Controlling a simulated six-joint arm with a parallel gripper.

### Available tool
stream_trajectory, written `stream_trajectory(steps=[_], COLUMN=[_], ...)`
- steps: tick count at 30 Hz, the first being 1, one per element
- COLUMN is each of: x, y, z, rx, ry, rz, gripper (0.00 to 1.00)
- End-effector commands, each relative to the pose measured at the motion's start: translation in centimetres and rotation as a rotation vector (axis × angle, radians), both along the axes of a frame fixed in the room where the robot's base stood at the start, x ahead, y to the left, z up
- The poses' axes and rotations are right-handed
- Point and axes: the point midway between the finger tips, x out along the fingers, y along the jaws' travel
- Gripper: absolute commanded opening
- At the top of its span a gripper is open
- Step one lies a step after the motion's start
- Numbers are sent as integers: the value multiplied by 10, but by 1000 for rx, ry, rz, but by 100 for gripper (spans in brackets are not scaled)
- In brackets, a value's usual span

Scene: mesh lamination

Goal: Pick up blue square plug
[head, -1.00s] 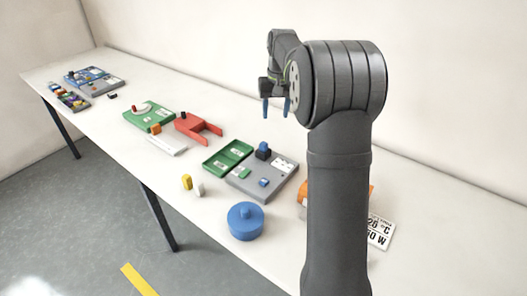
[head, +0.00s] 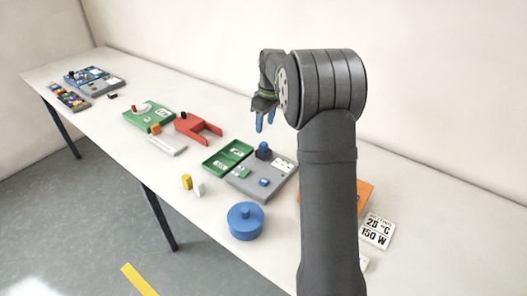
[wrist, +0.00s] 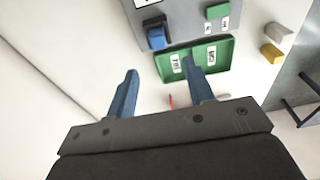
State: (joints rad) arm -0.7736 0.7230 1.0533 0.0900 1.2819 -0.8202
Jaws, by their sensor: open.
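A blue block on a dark base (head: 263,149) stands at the back corner of a grey board, beside the green tray. In the wrist view this block (wrist: 157,38) shows ahead of my fingertips. A smaller blue piece (head: 263,182) lies nearer the front of the same board. I cannot tell for certain which of the two is the square plug. My gripper (head: 265,121) is open and empty, apart from the objects and above the table behind the board. In the wrist view, its two blue fingers (wrist: 160,68) are spread with nothing between them.
The grey board (head: 278,178) adjoins a green tray (head: 212,167). A blue round container (head: 245,226) and yellow (head: 186,181) and white (head: 198,189) pieces stand in front. A red fork-shaped part (head: 190,123) lies to the left. My arm hides part of an orange object (head: 364,195).

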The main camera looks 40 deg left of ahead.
Motion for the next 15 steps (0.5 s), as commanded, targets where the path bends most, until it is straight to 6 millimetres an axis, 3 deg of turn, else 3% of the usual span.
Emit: stream_trajectory(steps=[4, 15], x=[0, 1], y=[3, 4], z=[-24, -52], rx=[-1, -1], ry=[1, 1], rz=[0, -1], gripper=[48, 48])
